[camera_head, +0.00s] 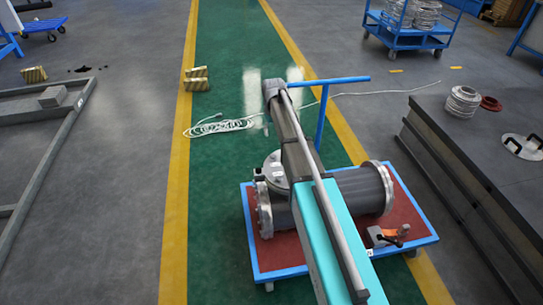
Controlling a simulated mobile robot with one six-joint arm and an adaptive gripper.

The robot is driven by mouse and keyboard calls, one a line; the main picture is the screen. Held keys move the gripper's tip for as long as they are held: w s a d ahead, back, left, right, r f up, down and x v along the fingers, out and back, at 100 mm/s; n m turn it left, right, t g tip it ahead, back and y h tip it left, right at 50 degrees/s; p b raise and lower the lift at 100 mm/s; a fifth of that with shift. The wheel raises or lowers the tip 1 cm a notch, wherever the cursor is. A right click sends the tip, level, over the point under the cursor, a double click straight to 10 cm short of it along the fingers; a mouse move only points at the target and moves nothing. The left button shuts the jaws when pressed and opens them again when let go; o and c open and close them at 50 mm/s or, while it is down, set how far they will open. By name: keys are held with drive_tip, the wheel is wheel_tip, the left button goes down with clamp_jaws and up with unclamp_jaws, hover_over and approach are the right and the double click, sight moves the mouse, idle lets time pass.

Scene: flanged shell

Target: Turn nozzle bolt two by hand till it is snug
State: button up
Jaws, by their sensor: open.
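The grey flanged shell (362,188) lies on its side on a blue-edged cart with a red top (404,208). Its bolted end flange (264,210) faces left, and its other end is at the right. A short nozzle with a light round flange (271,168) stands up near the left end, partly hidden behind my arm. Small pieces show on the nozzle flange, but I cannot tell which is bolt two or how it sits. My arm crosses in front of the shell. My gripper is not visible; the arm hides the area behind it.
An orange and grey tool (390,236) lies on the cart's front right corner. The blue cart handle (324,108) rises behind. A dark platform (470,165) with metal parts stands close at right. A coiled white cable (222,126) lies on the green walkway.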

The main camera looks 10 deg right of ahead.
sight(273, 156)
drive_tip(key=shift+f+b, duration=6.1)
drive_tip(key=shift+f, duration=0.2)
